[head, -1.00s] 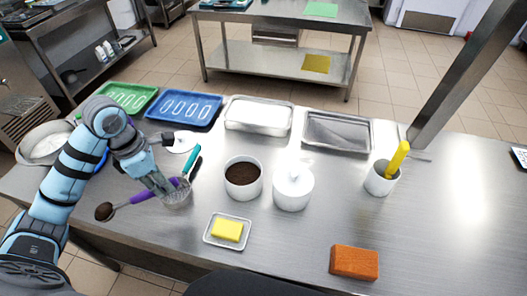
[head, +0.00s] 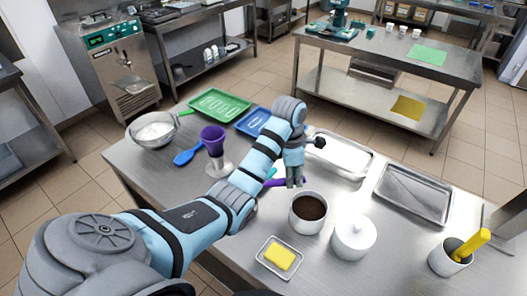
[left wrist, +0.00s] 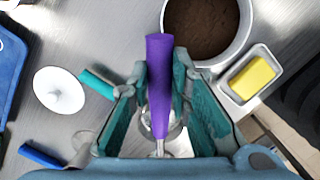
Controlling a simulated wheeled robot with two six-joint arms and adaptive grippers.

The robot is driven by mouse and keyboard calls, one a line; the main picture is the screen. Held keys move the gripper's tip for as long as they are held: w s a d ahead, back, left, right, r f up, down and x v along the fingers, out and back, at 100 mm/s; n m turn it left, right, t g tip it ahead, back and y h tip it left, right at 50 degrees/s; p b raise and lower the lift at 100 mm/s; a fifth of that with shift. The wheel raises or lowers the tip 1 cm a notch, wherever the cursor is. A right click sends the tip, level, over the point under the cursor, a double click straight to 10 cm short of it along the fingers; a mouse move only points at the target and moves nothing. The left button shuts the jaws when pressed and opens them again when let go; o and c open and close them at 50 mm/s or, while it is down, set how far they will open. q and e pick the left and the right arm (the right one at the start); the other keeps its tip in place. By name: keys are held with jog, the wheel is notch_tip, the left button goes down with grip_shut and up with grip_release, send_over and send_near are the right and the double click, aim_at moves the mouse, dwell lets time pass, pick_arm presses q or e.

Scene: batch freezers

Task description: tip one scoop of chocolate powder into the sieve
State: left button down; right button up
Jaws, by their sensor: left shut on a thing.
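My left gripper (head: 293,182) is shut on the purple handle of a scoop (left wrist: 160,85), above the table by the white pot of chocolate powder (head: 308,206). The scoop's purple handle (head: 268,183) shows in the head view just left of the fingers. My right gripper is not in view.
A lidded white pot (head: 353,240) and a butter dish (head: 272,263) are near. Green tray (head: 218,104) and blue tray (head: 252,122) lie behind.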

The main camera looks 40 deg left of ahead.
pick_arm(q)
jog(key=shift+w+d+r, duration=0.1)
jog(key=shift+d, duration=0.4)
jog(key=shift+f, duration=0.25)
jog(key=shift+s+a+f, duration=0.1)
jog(key=shift+s+f, duration=0.05)
jog(key=shift+f, duration=0.4)
jog(key=shift+s+a+f, duration=0.1)
jog(key=shift+f, duration=0.4)
jog(key=a+r+t+h, duration=0.1)
jog(key=r, duration=0.1)
jog(key=s+a+r+t+h, duration=0.1)
jog(key=r, duration=0.1)
jog(key=s+a+r+t+h, duration=0.1)
jog(key=r+h, duration=0.1)
jog(key=shift+s+a+r+t, duration=0.1)
jog(key=shift+s+r+t, duration=0.15)
jog(key=shift+t, duration=0.15)
jog(key=s+a+r+t+h, duration=0.5)
jog(key=a+h, duration=0.1)
jog(key=shift+s+a, duration=0.2)
jog(key=shift+s, duration=0.1)
